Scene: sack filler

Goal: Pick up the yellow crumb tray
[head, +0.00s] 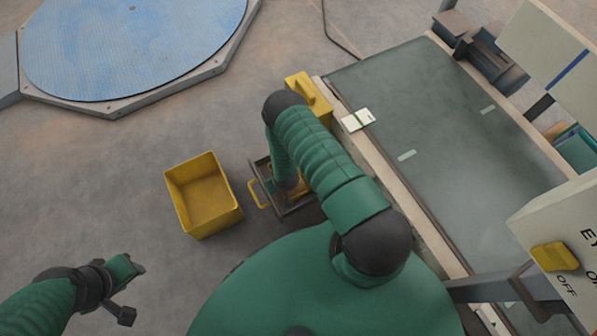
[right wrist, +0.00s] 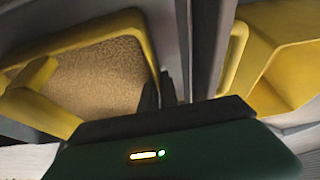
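The yellow crumb tray (right wrist: 100,80) fills the left of the right wrist view and holds a layer of brown crumbs. In the head view a grey frame (head: 256,170) with a yellow handle (head: 258,194) stands on the floor beside the machine; my right arm hides most of its inside. My right gripper (right wrist: 159,95) has its two dark fingers close together at the tray's right wall, one on each side, and looks shut on that wall. In the head view my right fingertips are hidden.
An open yellow bin (head: 203,197) stands on the floor left of the frame. A yellow block (head: 308,97) is by the machine's edge. The dark green belt (head: 430,110) lies right, a blue turntable (head: 135,45) upper left. Floor between is clear.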

